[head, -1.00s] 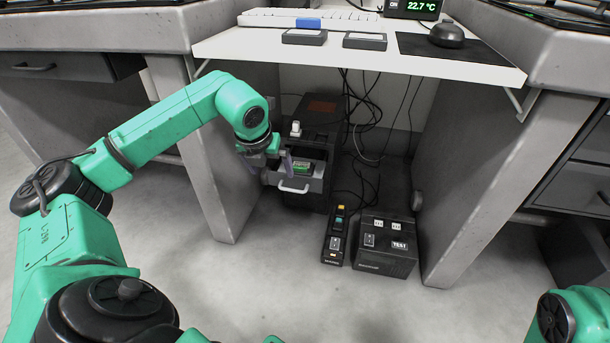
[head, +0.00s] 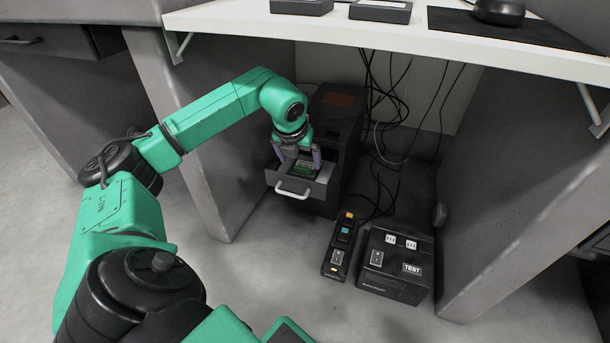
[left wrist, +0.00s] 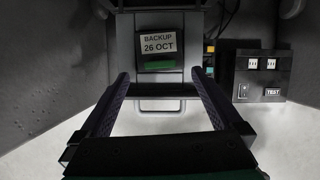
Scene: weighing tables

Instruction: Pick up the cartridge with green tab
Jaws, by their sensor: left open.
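The cartridge (head: 303,174) lies in an open drawer (head: 306,190) of the dark unit under the desk. In the left wrist view the cartridge (left wrist: 160,45) shows a white label reading "BACKUP 26 OCT" and a green tab (left wrist: 159,65). My left gripper (head: 297,161) is above the drawer, partly covering the cartridge in the head view. In the left wrist view my left gripper (left wrist: 160,76) is open and empty, one finger to each side of the cartridge's line, with the cartridge beyond the fingertips. My right gripper is not in view.
The drawer's handle (head: 292,191) faces outward. A power strip (head: 339,245) and a black TEST box (head: 396,265) stand on the floor to the right. Loose cables (head: 385,130) hang behind. The white shelf (head: 350,35) is above; grey desk panels (head: 205,150) flank the space.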

